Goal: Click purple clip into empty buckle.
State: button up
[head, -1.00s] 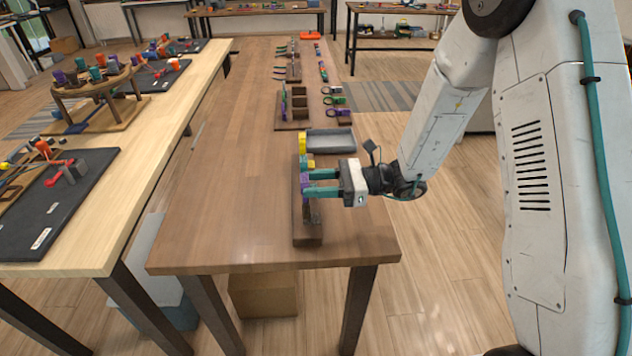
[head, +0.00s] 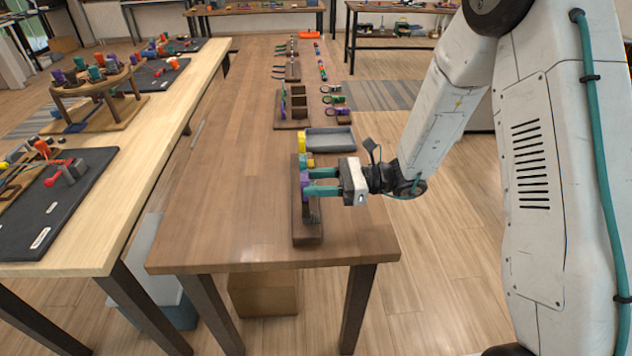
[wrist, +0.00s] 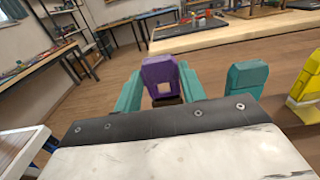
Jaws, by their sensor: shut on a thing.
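The purple clip (wrist: 163,78) stands upright between the two teal fingers of my gripper (wrist: 162,92) in the wrist view. My gripper is shut on it. In the head view the purple clip (head: 304,181) is over the dark wooden stand (head: 308,238), with my gripper (head: 307,182) reaching in from the right. A dark part shows just below the clip in the wrist view; I cannot tell whether the clip is seated in a buckle. A teal clip (wrist: 247,78) and a yellow clip (wrist: 307,82) stand to the right in the wrist view.
A grey tray (head: 330,140) lies just behind the stand. A brown compartment box (head: 293,108) and several rings stand farther back. The table (head: 220,190) is clear to the left of the stand. Its front edge is close to the stand.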

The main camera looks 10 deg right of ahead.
jog(key=shift+f, duration=1.4)
jog(key=o, duration=1.4)
jog(key=shift+o, duration=0.2)
jog(key=shift+d, duration=0.1)
jog(key=shift+s+d, duration=0.1)
jog(key=shift+d, duration=2.85)
